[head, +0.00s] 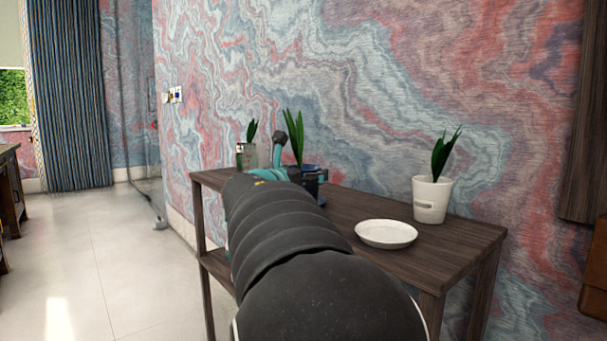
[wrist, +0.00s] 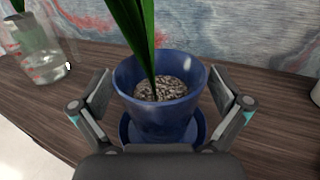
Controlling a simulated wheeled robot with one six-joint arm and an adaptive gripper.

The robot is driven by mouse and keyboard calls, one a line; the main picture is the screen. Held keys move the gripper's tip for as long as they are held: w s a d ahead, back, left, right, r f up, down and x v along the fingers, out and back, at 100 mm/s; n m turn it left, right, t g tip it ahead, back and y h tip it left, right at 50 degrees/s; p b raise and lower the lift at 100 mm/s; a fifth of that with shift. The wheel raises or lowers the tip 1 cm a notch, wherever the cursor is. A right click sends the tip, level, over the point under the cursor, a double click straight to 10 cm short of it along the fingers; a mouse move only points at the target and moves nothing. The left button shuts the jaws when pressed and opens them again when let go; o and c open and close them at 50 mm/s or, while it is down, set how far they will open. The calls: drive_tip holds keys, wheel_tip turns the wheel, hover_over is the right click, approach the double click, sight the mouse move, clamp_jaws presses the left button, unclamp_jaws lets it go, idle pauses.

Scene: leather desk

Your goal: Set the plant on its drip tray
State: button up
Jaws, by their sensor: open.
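A dark blue pot (wrist: 155,118) with long green leaves and pebbly soil stands upright in the wrist view. A blue drip tray (wrist: 126,132) shows beneath it, and the pot appears to sit on it. My gripper (wrist: 160,92) is open, with one finger on each side of the pot and visible gaps between. In the head view the blue pot (head: 314,182) is partly hidden behind my arm. A white round dish (head: 386,231) lies empty on the table, in front of a white pot (head: 431,204) with a green plant.
A clear glass container (wrist: 38,55) with a plant stands left of the blue pot. All stand on a narrow dark wooden table (head: 455,238) against a marbled wall. Bare wood lies between the blue pot and the white dish.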

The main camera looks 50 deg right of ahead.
drive_tip(key=shift+a+r, duration=0.1)
drive_tip(key=shift+r, duration=0.1)
drive_tip(key=v, duration=1.2)
drive_tip(key=s+a+f+m+y, duration=0.5)
drive_tip(key=a+f+m, duration=0.2)
drive_tip(key=a+f, duration=0.2)
drive_tip(key=s+a+f+m+y, duration=0.5)
drive_tip(key=a+f+m+y, duration=0.1)
drive_tip(key=a+f, duration=0.4)
drive_tip(key=s+a+f+m+y, duration=0.6)
drive_tip(key=a+f+m, duration=0.2)
drive_tip(key=a+f, duration=0.2)
drive_tip(key=shift+a+t+p, duration=0.3)
drive_tip(key=shift+a, duration=0.05)
drive_tip(key=shift+s+r, duration=0.1)
wheel_tip(320, 180, up, 8)
drive_tip(key=p, duration=0.7)
drive_tip(key=shift+p, duration=0.4)
